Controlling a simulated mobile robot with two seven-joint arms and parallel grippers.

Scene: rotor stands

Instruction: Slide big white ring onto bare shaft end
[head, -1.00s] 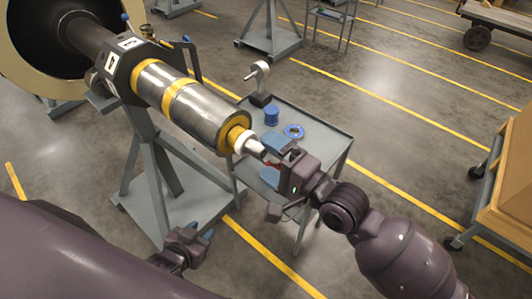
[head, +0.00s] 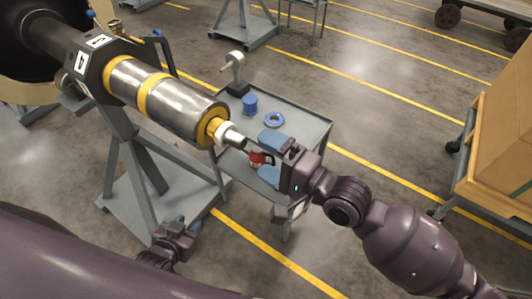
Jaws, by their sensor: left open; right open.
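The rotor shaft (head: 182,107) lies tilted on its stand, and its bare silver end (head: 238,143) points to the lower right. The big white ring (head: 224,131) sits around the shaft end, right beside the yellow collar (head: 212,128). My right gripper (head: 271,157) is open and empty, its blue-padded fingers spread just beyond the shaft's tip and apart from the ring. My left gripper (head: 179,221) is open and empty, low in front of the stand, well below the shaft.
A grey cart (head: 306,123) stands behind the shaft end. It carries a blue cylinder (head: 250,104), a blue ring (head: 274,119), a lamp-like tool (head: 236,72) and a red item (head: 257,160). The grey stand (head: 122,160) holds the shaft. A wooden crate (head: 502,125) on wheels is at right.

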